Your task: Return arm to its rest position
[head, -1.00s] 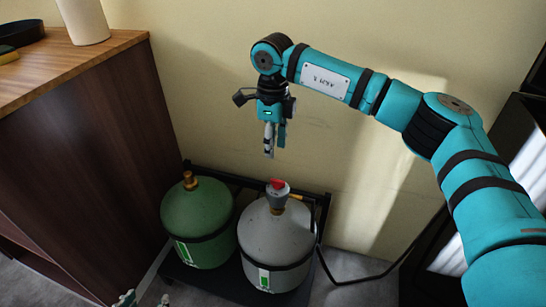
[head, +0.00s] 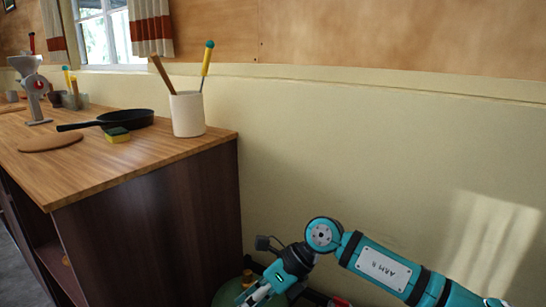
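My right arm, teal with black bands, comes in from the lower right in the head view. Its gripper (head: 262,296) points down and to the left at the bottom edge, partly cut off. It overlaps the green tank (head: 228,293) in the picture. I cannot tell whether its fingers are open or shut, and no held object shows. My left gripper is not in view.
A wooden counter (head: 185,152) stands on the left with a white utensil pot (head: 187,115), a black pan (head: 128,119), a sponge (head: 116,134) and a grinder (head: 32,85). A red valve (head: 338,302) shows at the bottom edge. The wall area right of the counter is clear.

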